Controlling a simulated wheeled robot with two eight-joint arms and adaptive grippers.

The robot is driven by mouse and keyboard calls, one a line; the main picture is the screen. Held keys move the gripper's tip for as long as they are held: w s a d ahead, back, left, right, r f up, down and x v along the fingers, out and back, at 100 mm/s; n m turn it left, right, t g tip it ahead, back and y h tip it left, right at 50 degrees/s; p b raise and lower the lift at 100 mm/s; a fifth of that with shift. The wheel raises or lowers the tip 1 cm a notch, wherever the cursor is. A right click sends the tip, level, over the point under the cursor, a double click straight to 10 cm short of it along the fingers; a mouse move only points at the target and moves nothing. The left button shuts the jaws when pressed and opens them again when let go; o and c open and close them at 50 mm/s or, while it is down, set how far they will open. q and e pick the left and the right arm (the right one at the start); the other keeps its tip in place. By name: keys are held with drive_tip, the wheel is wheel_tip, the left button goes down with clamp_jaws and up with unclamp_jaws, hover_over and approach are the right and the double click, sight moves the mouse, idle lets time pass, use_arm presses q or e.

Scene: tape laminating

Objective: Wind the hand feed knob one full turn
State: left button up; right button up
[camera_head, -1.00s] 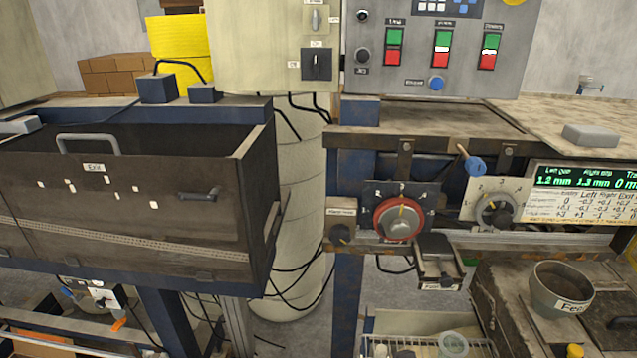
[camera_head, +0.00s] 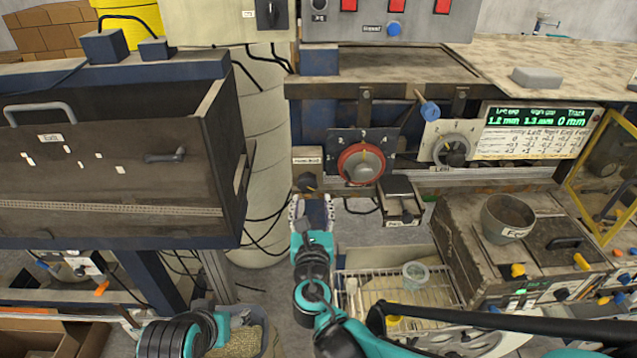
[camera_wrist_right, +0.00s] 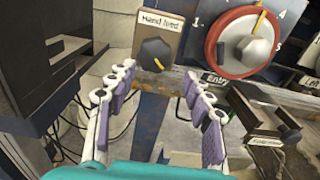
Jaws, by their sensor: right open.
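The hand feed knob (camera_head: 307,182) is a small dark knob on a brown plate, left of the red-ringed dial. In the right wrist view the knob (camera_wrist_right: 155,53) is black with a yellow pointer mark, under a "Hand feed" label (camera_wrist_right: 161,22). My right gripper (camera_head: 312,207) is open and empty just below the knob in the head view. In the right wrist view its purple-padded fingers (camera_wrist_right: 160,76) stand apart, with the knob beyond and between their tips, not touched. My left gripper is not in view; only part of my left arm shows at the bottom left.
The red-ringed dial (camera_head: 361,165) sits close to the right of the knob. A black block labelled at its front (camera_head: 401,200) juts out below that dial. A dark Exit box (camera_head: 110,185) stands at left. A wire basket (camera_head: 350,292) lies below.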

sight(308, 187)
drive_tip(key=shift+w+a+r+n, duration=0.1)
drive_tip(key=shift+w+a+n, duration=0.35)
drive_tip(key=shift+n, duration=0.15)
drive_tip(key=w+b, duration=0.1)
drive_tip(key=w, duration=0.6)
drive_tip(key=shift+s, duration=0.1)
drive_tip(key=c, duration=0.9)
